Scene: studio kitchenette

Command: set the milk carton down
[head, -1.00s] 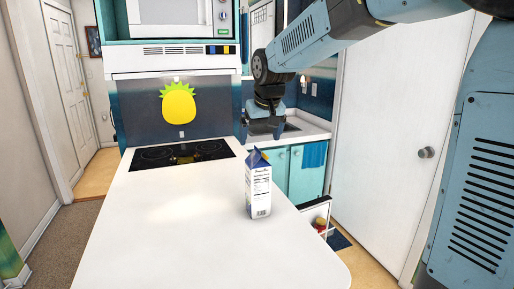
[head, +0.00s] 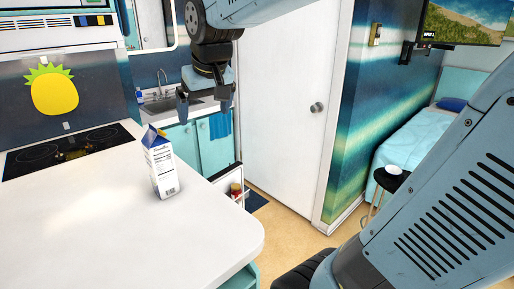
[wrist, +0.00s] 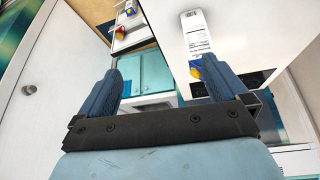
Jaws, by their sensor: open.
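The milk carton (head: 161,164), white with a blue gabled top, stands upright on the white counter (head: 95,215) near its right edge. In the wrist view the carton (wrist: 197,34) shows beyond the right finger, which covers part of its top. My gripper (head: 207,112) hangs to the right of the carton in the head view, higher than it and apart from it. Its two fingers are spread with nothing between them, as the wrist view (wrist: 168,85) also shows.
A black cooktop (head: 70,150) is set in the counter's far left part. A sink (head: 172,103) and teal cabinets (head: 198,145) stand behind. An open drawer or shelf with small items (head: 236,188) is right of the counter. A white door (head: 290,100) stands farther right.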

